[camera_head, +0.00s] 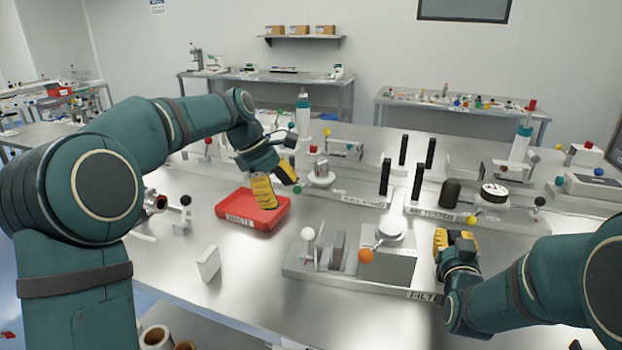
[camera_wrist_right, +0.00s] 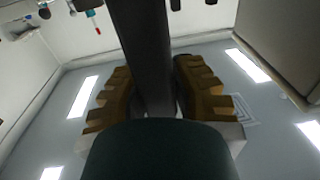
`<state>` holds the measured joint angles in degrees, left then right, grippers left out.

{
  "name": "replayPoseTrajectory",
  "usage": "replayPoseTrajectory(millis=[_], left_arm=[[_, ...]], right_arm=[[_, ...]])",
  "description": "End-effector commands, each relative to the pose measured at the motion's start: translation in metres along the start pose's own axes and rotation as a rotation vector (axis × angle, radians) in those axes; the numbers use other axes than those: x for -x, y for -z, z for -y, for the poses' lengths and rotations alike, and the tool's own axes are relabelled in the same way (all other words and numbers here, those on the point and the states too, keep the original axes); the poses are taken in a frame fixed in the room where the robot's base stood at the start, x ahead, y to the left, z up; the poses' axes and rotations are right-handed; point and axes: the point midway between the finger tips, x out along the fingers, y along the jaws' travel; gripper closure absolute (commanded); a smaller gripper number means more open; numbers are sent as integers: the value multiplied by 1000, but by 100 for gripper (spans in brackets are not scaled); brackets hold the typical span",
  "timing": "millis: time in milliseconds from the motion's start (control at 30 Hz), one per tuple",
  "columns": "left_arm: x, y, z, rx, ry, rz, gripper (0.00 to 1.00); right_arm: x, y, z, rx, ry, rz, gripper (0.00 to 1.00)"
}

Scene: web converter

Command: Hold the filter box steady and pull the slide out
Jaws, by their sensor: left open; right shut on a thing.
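The filter box (camera_head: 385,268) is a grey block with a white round cap on top and an orange ball at its front. It stands on a low base at the front middle, whose label is partly hidden. My right gripper (camera_head: 455,240) is right of the box. In the right wrist view its yellow fingers (camera_wrist_right: 155,95) are closed on the two sides of a dark grey bar (camera_wrist_right: 140,45). I cannot tell which part this bar is. My left gripper (camera_head: 276,185) is open, fingers down, over the red tray (camera_head: 232,212). I cannot make out a separate slide.
A small white block (camera_head: 208,262) stands left of the filter base. A white ball on a stem (camera_head: 307,234) and grey upright plates (camera_head: 338,248) share that base. Black posts and a gauge (camera_head: 493,192) stand behind. Bare table lies at the front left.

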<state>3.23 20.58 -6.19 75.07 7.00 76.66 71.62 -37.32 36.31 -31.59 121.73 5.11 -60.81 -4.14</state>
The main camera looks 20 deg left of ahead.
Motion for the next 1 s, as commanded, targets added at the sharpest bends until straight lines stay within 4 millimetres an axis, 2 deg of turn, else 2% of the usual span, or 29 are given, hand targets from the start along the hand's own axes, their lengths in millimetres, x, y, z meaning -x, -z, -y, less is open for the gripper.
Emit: replayPoseTrajectory(millis=[33,700,733,767,800,1000], left_arm=[[-1,0,0,0,0,0,37],[-2,1,0,0,0,0,37],[-2,1,0,0,0,0,37],[-2,1,0,0,0,0,37],[-2,1,0,0,0,0,37],[-2,1,0,0,0,0,37]], right_arm=[[3,-11,-1,4,-1,28,100],[2,-2,0,2,0,23,100],[2,-2,0,2,0,22,67],[2,-2,0,2,0,21,57],[2,-1,0,2,0,20,51],[2,1,0,1,0,14,51]])
